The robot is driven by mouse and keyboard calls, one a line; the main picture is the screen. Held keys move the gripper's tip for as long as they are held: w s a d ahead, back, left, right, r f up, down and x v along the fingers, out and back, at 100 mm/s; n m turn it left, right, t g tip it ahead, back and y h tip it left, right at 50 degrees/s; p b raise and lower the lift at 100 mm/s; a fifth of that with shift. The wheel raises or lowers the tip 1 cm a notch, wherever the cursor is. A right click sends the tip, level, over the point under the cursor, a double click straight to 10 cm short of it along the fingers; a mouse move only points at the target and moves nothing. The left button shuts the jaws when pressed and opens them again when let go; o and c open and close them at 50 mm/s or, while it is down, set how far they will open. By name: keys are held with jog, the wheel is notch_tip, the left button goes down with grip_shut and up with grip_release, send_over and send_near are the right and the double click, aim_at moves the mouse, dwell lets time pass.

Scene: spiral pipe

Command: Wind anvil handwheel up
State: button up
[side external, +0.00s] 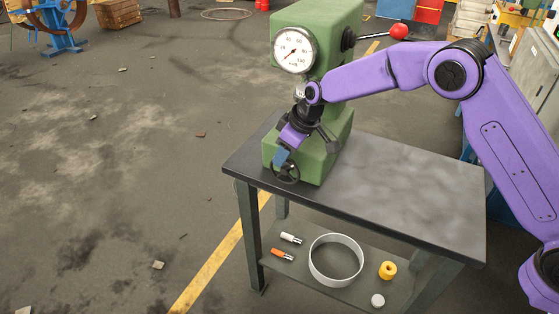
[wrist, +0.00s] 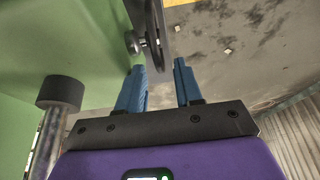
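A green hardness-tester-like machine (side external: 316,158) with a round dial (side external: 294,50) stands on the dark bench. The dark spoked handwheel (side external: 288,178) is low on its front, near the bench edge; in the wrist view it appears edge-on as a grey rim (wrist: 160,35) with a hub beside it on the green body. My gripper (side external: 280,158) reaches down to the wheel's upper part. In the wrist view my gripper (wrist: 159,66) has its two blue fingers apart, with the rim's near end between or just beyond the tips. Contact with the rim is not visible.
The bench top (side external: 420,205) is clear to the right. A lever with a red ball (side external: 398,32) projects from the machine's upper right. The lower shelf holds a grey ring (side external: 312,262), a yellow spool (side external: 387,270) and small items. A dark-capped rod (wrist: 60,92) is left of my fingers.

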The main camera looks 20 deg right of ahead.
aim_at(279, 181)
jog(key=shift+x, duration=1.9)
grip_shut()
jog(key=shift+s, duration=0.1)
jog(key=shift+a+r+t+y, duration=0.1)
jog(key=shift+t+y, duration=0.3)
jog(key=shift+y, duration=0.1)
